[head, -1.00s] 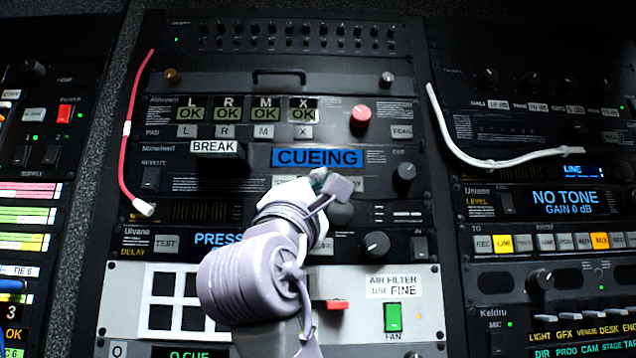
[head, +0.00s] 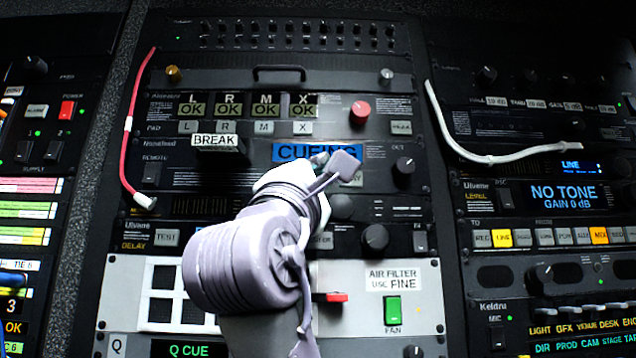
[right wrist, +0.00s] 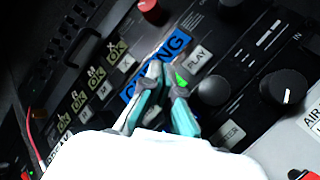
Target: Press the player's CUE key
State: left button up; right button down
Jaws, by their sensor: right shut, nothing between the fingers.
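The player is the black rack unit with the blue display (head: 290,152), which reads CUEING and is partly covered by my right gripper (head: 324,160). The display also shows in the right wrist view (right wrist: 178,48), slanted. My right gripper (right wrist: 165,72) is shut and empty, its fingertips at the display's lower edge over the key row. A PLAY key (right wrist: 198,60) lies just right of the fingertips. No CUE key label can be read; the keys beside PLAY are hidden behind the fingers. A small green patch shows by the right fingertip. Whether the tips touch the panel cannot be told.
A BREAK label (head: 215,141) sits on a block jutting out left of the display. Knobs (head: 403,166) (head: 375,238) lie to the right. A red cable (head: 128,125) and white cable (head: 450,140) hang at the sides. A green FAN switch (head: 393,309) is below.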

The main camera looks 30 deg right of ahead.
jog(key=s, duration=0.1)
jog(key=s+a, duration=0.1)
jog(key=shift+s+a+b, duration=0.2)
jog(key=shift+s+b, duration=0.2)
dwell(0.7)
